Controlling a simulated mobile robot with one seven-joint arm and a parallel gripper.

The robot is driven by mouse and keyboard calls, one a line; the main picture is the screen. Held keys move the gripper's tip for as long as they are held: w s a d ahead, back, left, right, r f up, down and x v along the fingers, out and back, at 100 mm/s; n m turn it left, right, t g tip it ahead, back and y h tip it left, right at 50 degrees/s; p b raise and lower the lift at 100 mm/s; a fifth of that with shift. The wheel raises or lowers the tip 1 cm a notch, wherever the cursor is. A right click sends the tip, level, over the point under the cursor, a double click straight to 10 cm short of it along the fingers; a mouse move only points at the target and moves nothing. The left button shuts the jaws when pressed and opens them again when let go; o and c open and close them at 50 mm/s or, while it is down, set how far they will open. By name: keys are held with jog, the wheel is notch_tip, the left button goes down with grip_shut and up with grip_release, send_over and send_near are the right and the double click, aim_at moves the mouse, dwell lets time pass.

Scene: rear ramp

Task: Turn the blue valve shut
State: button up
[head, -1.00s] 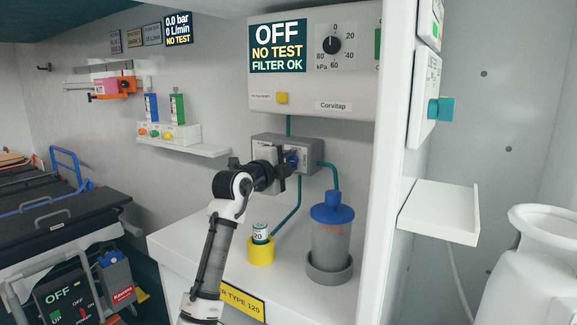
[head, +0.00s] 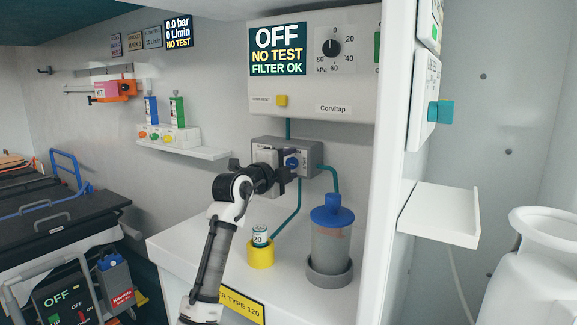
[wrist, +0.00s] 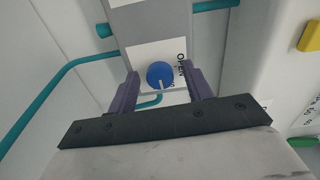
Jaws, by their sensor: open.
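The blue valve (wrist: 158,72) is a round knob with a white pointer mark, on a grey block with a white label. The word OPEN is printed sideways to its right in the wrist view. In the head view the valve (head: 292,161) is on the right half of the grey block (head: 257,148) under the white panel. My gripper (wrist: 160,74) is open, with one purple finger on each side of the knob in the wrist view. A small gap shows on both sides; I cannot tell the depth. In the head view my gripper (head: 285,165) is at the block's front, partly covering it.
Teal pipes (head: 331,178) leave the block. Below stand a blue-lidded jar (head: 330,245) and a yellow cup (head: 261,256) with a small canister, on a white counter (head: 180,240). A white partition (head: 395,150) stands to the right. The panel display (head: 277,50) reads OFF, NO TEST, FILTER OK.

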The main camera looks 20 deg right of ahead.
jog(key=b+v, duration=0.1)
jog(key=v, duration=1.2)
jog(key=shift+s+a+b, duration=0.25)
jog(key=shift+a+b, duration=0.05)
jog(key=shift+b, duration=0.1)
